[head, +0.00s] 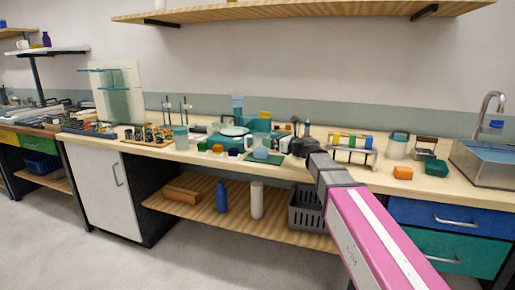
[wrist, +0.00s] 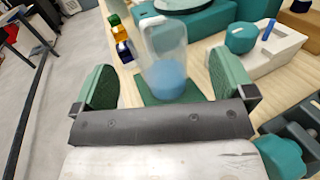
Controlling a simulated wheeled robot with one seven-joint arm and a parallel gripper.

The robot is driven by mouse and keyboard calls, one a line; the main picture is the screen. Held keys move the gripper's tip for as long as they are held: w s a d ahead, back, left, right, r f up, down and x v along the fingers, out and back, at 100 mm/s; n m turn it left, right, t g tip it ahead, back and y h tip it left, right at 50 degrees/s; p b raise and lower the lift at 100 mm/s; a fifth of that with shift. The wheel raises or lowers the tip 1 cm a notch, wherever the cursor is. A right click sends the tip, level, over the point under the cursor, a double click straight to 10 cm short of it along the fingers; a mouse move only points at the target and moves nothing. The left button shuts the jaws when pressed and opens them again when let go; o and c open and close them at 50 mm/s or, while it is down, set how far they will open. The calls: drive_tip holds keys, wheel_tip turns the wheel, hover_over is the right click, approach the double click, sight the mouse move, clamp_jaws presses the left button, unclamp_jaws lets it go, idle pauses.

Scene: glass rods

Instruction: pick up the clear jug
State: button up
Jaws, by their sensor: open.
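The clear jug (wrist: 166,48) stands upright on a dark green mat (wrist: 196,95), with pale blue contents in its lower part and a white rim and handle at the top. In the head view the jug (head: 261,152) is on the counter, left of my gripper (head: 291,146). In the wrist view my gripper (wrist: 166,75) is open, one green-padded finger on each side of the jug's outline. A gap shows between the jug and each finger. How far the jug is beyond the fingertips is hard to tell.
A teal block (wrist: 200,18) with a round plate is close behind the jug. A white holder with a teal knob (wrist: 242,38) is to the right. The counter (head: 330,180) is crowded.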

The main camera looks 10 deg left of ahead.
sight(261, 135)
drive_tip(key=x, duration=0.7)
drive_tip(key=shift+a+r, duration=0.1)
drive_tip(key=shift+a, duration=0.25)
drive_tip(key=shift+s, duration=0.1)
drive_tip(key=shift+c, duration=0.3)
